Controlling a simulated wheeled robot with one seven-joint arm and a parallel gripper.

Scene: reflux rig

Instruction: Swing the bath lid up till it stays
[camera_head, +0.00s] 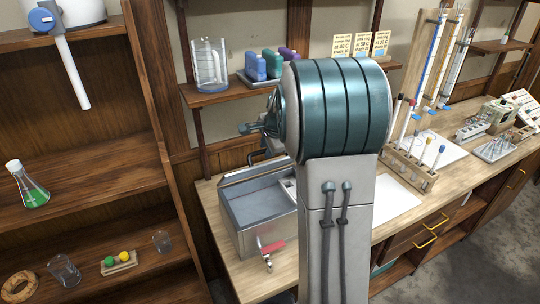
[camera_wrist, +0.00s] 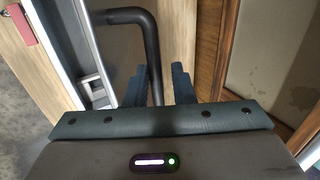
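The bath is a grey metal trough (camera_head: 238,222) on the bench, left of my arm in the head view. Its top looks open at the left, with a grey interior in sight; my arm covers its right part. A pale strip (camera_head: 248,172) runs along its back edge, but I cannot tell the lid's angle. In the wrist view a bent black bar (camera_wrist: 151,45) passes over a grey surface and down between the fingers of my gripper (camera_wrist: 160,85). The fingers stand apart with gaps beside the bar. In the head view my gripper (camera_head: 250,128) is partly hidden behind my arm.
A red-handled tap (camera_head: 270,246) sticks out at the bath's front. A shelf with a beaker (camera_head: 209,65) and coloured bottles (camera_head: 255,67) hangs above. A test-tube rack (camera_head: 410,168) stands to the right. Shelving with a green flask (camera_head: 28,185) is at the left.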

